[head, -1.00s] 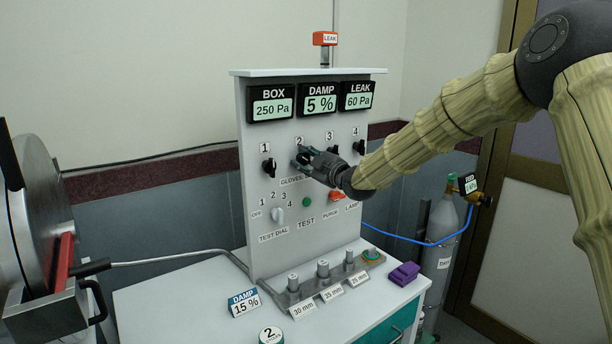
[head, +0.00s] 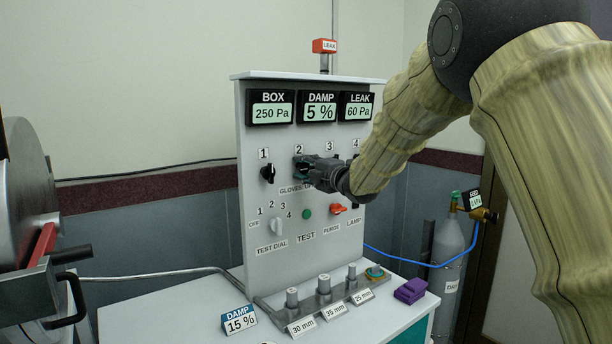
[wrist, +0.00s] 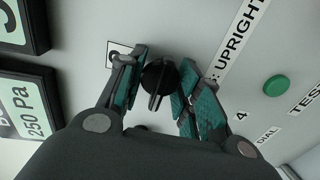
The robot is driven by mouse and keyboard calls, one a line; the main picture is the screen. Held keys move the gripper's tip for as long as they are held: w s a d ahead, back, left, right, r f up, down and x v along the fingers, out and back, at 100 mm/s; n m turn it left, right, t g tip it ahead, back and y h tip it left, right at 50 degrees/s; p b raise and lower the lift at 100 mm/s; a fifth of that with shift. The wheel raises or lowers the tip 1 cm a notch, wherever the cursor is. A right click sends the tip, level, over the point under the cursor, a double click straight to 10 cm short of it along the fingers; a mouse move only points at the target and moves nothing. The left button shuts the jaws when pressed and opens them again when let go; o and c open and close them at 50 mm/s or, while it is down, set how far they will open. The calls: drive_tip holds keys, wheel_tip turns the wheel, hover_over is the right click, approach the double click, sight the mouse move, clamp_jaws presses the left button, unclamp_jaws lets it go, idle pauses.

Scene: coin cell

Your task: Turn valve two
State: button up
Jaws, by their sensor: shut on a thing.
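Valve two is a round black knob with a raised grip bar (wrist: 158,80), below the number 2 label (head: 298,149) on the grey upright panel (head: 262,225). My gripper (head: 302,168) is at the panel there and covers most of the knob in the head view. In the wrist view my gripper (wrist: 158,88) has its teal-padded fingers on both sides of the knob, shut on it. The bar's exact angle against the panel is hard to tell.
Valve one's black knob (head: 267,173) is just left of my gripper. Valves three and four are largely hidden by my arm. A green test button (head: 307,214), an orange purge switch (head: 338,209) and a test dial (head: 277,226) sit below. The bench holds several grey posts.

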drive_tip(key=shift+s+a+f, duration=0.15)
drive_tip(key=shift+a+f, duration=0.1)
drive_tip(key=shift+f, duration=0.05)
